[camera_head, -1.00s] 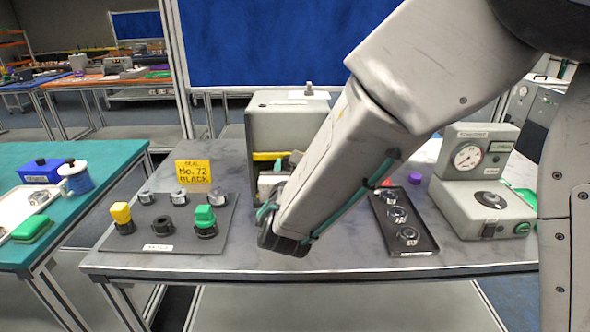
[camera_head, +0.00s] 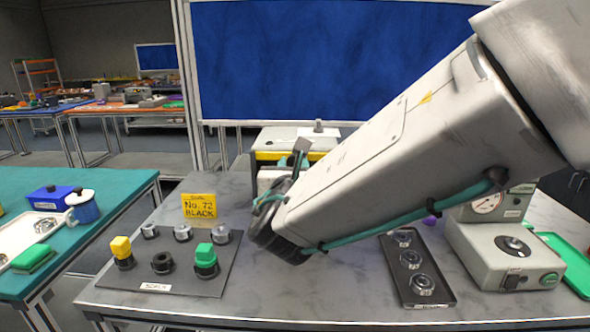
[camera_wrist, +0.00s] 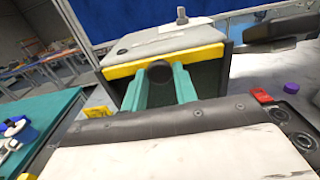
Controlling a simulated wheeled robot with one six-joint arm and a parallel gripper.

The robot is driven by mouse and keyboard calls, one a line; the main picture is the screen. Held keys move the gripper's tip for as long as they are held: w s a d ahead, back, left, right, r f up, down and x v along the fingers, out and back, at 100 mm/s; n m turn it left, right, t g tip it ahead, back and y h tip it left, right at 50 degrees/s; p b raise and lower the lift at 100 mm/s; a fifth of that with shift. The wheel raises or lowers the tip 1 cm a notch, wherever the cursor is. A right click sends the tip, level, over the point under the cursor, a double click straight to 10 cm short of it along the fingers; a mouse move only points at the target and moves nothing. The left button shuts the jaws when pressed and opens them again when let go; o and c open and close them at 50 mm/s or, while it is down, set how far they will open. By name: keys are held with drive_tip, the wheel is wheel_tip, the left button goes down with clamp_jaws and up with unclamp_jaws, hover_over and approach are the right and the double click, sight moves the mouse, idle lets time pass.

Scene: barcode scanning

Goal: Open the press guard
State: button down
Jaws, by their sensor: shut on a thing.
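The press (camera_head: 288,133) is a grey box at the back of the bench. Its guard's yellow bar (camera_head: 287,156) sits high, just under the top front edge; the bar also shows in the wrist view (camera_wrist: 117,72). My gripper (camera_wrist: 160,84) has teal fingers, closed around a dark round knob (camera_wrist: 159,73) at the middle of the yellow bar. Below the bar, the front of the press is dark. In the head view my arm hides the right part of the press and most of the gripper.
A dark tray with a yellow block (camera_head: 121,246), a green block (camera_head: 204,256) and several round fittings lies front left, with a yellow card (camera_head: 199,207) behind it. A narrow black tray (camera_head: 417,296) and a gauge unit (camera_head: 500,258) stand right. Bare bench lies at front centre.

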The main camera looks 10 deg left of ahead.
drive_tip(key=c, duration=1.1)
unclamp_jaws()
drive_tip(key=shift+s, duration=0.1)
drive_tip(key=s+d, duration=0.1)
drive_tip(key=s, duration=0.6)
drive_tip(key=shift+s, duration=0.3)
